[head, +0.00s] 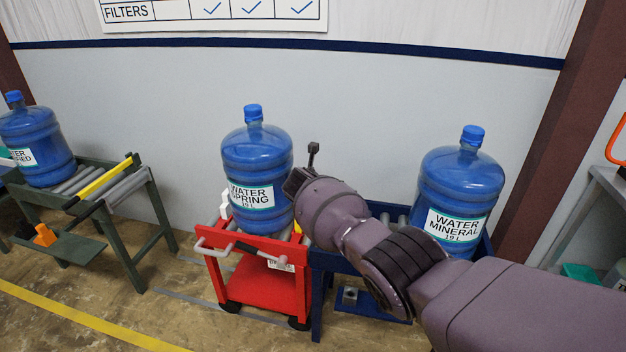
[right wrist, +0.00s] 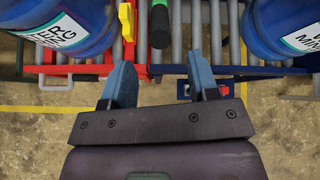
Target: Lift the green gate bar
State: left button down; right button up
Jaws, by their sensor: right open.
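A bar with a green end and a black grip (right wrist: 160,26) lies over the rollers, just ahead of my right gripper (right wrist: 158,62) in the right wrist view. It appears to be the green gate bar; in the head view it is hidden behind my right arm. My right gripper's two blue fingers are apart and empty, with the black grip beyond the gap and not between them. My left gripper is not in view.
A Spring jug (head: 257,170) stands on a red cart (head: 262,283). A Mineral jug (head: 459,195) stands on a blue roller conveyor (head: 317,290) to its right. Another jug (head: 36,142) stands on a green roller stand (head: 140,185) with a yellow bar (head: 103,178) at left.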

pick_arm(q)
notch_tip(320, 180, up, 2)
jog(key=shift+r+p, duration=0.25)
jog(key=shift+p, duration=0.9)
pick_arm(e)
jog(key=v, duration=0.2)
jog(key=shift+s+a+r, duration=0.1)
jog(key=shift+s+r, duration=0.1)
jog(key=shift+s, duration=0.15)
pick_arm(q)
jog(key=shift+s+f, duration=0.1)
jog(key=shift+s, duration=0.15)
